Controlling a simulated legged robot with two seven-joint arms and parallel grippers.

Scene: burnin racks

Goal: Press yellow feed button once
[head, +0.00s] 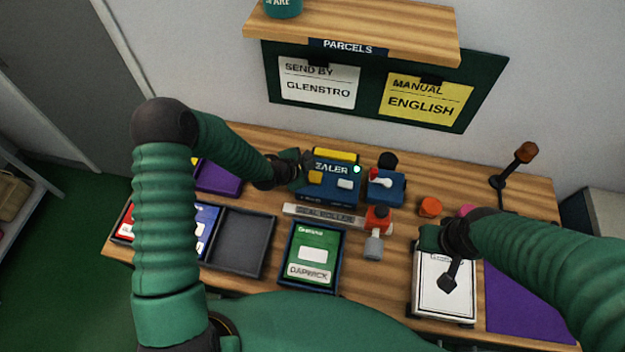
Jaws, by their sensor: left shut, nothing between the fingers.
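A dark blue machine (335,196), its label partly hidden and ending in "EALER", stands at the back middle of the wooden table. A small yellow button (315,177) is on its front at the left, beside a whitish button (345,184). A yellow strip (337,155) runs along its top. My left gripper (301,168) is shut and empty at the machine's left edge, close to the yellow button; I cannot tell whether it touches. My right gripper (432,240) is over the back of a white-topped tray (438,301); its fingers are not clear.
A smaller blue device (387,188) stands right of the machine. A red-and-grey tool (375,240), an orange piece (429,206) and a grey labelled bar (322,216) lie in front. Trays (240,244) fill the front left. A purple mat (520,305) lies at right.

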